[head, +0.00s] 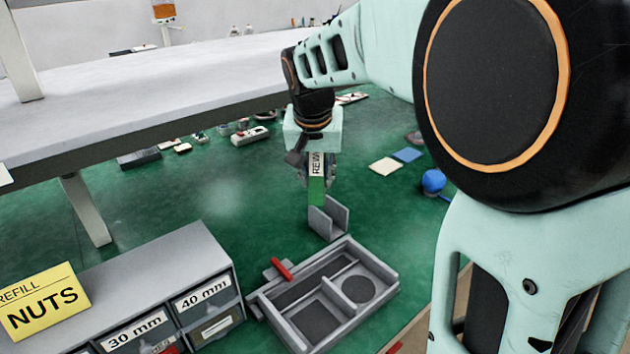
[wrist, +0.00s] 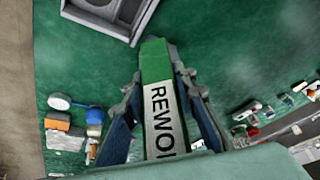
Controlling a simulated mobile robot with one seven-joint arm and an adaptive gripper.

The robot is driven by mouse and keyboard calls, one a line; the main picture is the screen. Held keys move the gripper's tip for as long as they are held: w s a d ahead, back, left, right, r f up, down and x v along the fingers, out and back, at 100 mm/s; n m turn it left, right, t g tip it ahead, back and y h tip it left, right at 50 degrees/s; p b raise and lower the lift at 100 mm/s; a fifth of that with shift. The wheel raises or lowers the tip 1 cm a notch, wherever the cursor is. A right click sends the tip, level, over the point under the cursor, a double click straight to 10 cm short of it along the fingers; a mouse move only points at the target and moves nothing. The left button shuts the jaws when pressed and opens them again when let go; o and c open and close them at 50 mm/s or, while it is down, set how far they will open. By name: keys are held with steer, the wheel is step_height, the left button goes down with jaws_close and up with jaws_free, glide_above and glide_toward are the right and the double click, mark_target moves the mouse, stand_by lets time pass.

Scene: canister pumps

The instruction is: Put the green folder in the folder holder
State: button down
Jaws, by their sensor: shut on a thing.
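The green folder (head: 317,190) carries a white label, of which "REWO" is legible in the wrist view (wrist: 155,62). My gripper (head: 316,176) is shut on it, with one finger on each side, as the wrist view (wrist: 160,92) also shows. The folder hangs with its green end down. The grey folder holder (head: 340,214) has two upright walls and stands on the green bench. In the head view the folder's lower end meets the holder's top edge; I cannot tell whether it is between the walls or behind them.
A grey compartment tray (head: 385,283) with a red-handled item (head: 282,268) stands in front of the holder. Grey drawers (head: 190,262) with a yellow NUTS sign (head: 42,302) are at lower left. A shelf (head: 150,95) overhangs the back left. Small items lie behind.

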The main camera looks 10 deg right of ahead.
steer(key=w+d+f, duration=0.1)
steer(key=w, duration=0.1)
steer(key=w+f, duration=0.1)
steer(key=w, duration=0.1)
steer(key=w+d+f+p, duration=0.1)
steer(key=w, duration=0.2)
steer(key=shift+d+f, duration=0.15)
steer(key=shift+d, duration=0.2)
steer(key=x, duration=1)
steer(key=shift+w+d, duration=0.25)
steer(key=shift+d, duration=0.1)
steer(key=shift+f+b, duration=0.35)
steer(key=shift+b, duration=0.05)
steer(key=shift+f, duration=0.15)
steer(key=c, duration=1.6)
jaws_free()
